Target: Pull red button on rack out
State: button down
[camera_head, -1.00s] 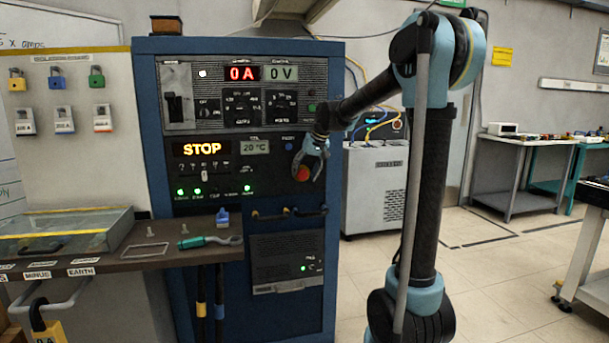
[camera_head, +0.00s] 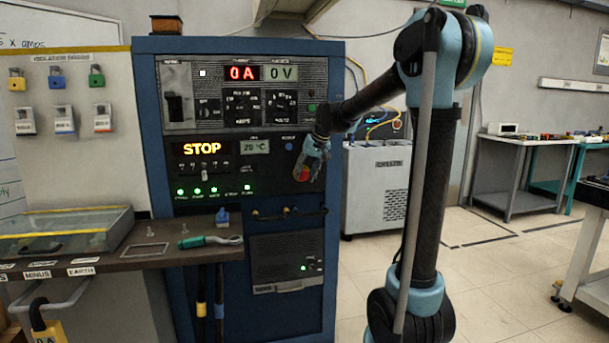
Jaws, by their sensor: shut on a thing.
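A wooden shelf (camera_head: 150,257) with a green-handled tool (camera_head: 208,241) juts out left of the rack. A grey chiller (camera_head: 375,190) stands behind my arm.

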jog(key=shift+s+d, duration=0.1)
jog(key=shift+s, duration=0.1)
jog(key=c, duration=1)
grip_release()
jog(key=shift+c, duration=0.2)
jog(key=shift+r, duration=0.1)
jog(key=v, duration=1.1)
jog(key=shift+r, duration=0.3)
jog(key=shift+s+d, duration=0.15)
jog(key=shift+d, duration=0.05)
